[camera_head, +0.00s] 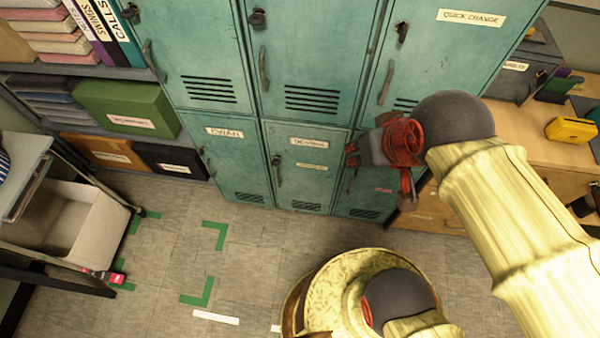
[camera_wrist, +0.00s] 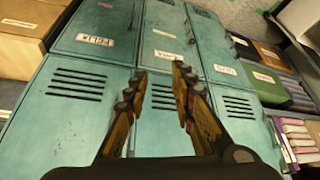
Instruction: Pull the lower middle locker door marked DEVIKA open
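The lower middle locker door (camera_head: 300,180) is teal and looks shut. Its blurred name label (camera_head: 309,143) seems to read DEVIKA, with a smaller label below it. Its dark handle (camera_head: 277,172) is on the left edge. My gripper (camera_head: 351,153) is in front of the lower right door, right of the DEVIKA door and apart from its handle. In the wrist view, which shows the lockers upside down, my gripper (camera_wrist: 159,72) is open and empty. Its fingertips overlap the middle column in the picture, near the lower middle door (camera_wrist: 166,35). That door's handle is not clear there.
The EWAN door (camera_head: 236,165) is to the left and upper doors (camera_head: 310,50) are above. A grey bin (camera_head: 75,215) on a trolley is at left. A wooden desk (camera_head: 560,165) is at right. The floor before the lockers is clear, with green corner marks (camera_head: 205,295).

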